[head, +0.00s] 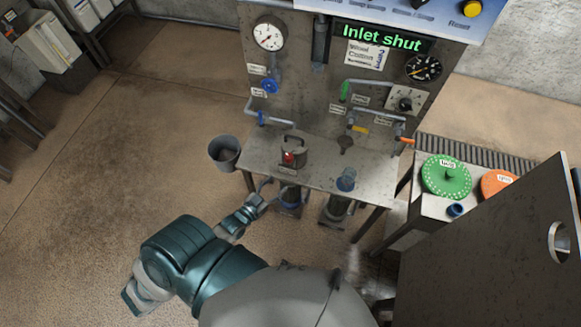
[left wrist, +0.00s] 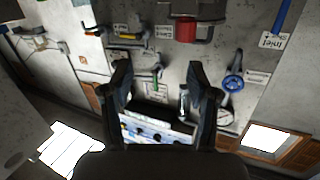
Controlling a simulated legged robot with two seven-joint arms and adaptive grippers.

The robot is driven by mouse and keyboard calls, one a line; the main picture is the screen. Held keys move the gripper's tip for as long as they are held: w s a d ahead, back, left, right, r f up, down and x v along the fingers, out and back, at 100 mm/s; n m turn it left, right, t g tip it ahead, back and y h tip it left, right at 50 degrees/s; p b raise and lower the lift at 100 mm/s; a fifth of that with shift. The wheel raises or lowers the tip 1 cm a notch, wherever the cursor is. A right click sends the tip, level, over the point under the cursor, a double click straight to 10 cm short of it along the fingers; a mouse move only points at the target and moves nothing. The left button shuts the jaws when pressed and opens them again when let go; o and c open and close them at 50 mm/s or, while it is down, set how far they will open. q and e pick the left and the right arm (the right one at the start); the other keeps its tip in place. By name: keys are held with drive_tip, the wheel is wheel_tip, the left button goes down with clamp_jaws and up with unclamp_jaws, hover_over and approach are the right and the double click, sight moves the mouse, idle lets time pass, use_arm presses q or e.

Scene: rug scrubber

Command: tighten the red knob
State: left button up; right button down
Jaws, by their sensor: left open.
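The red knob (head: 288,157) is on the front of a small grey handled box (head: 294,143), which stands on the steel bench. In the left wrist view the red knob (left wrist: 186,31) shows near the top, a little right of centre and beyond the fingertips. My left gripper (head: 266,190) is at the bench's front edge, below and left of the knob and apart from it. Its two dark fingers (left wrist: 158,78) are spread open with nothing between them. My right gripper is not in view.
A bucket (head: 224,153) stands left of the bench (head: 330,168). Behind are a gauge (head: 268,34), blue handwheel (head: 269,87) and "Inlet shut" sign (head: 382,37). A dark panel (head: 500,250) blocks the lower right.

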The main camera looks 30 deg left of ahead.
use_arm(q)
drive_tip(key=s+a+n+t+y, duration=0.1)
drive_tip(key=s+a+n, duration=0.1)
drive_tip(key=s+a, duration=0.15)
approach(288, 155)
drive_tip(key=w, duration=0.3)
drive_tip(key=w+d, duration=0.1)
drive_tip(key=w, duration=0.5)
drive_tip(key=shift+w+d+f+p, duration=0.1)
drive_tip(key=shift+d+f+p, duration=0.15)
drive_tip(key=shift+p, duration=0.1)
drive_tip(key=shift+w, duration=0.25)
drive_tip(key=shift+w+a, duration=0.1)
drive_tip(key=shift+a, duration=0.15)
drive_tip(key=shift+c, duration=0.5)
drive_tip(key=shift+d, duration=0.15)
drive_tip(key=c, duration=0.8)
clamp_jaws()
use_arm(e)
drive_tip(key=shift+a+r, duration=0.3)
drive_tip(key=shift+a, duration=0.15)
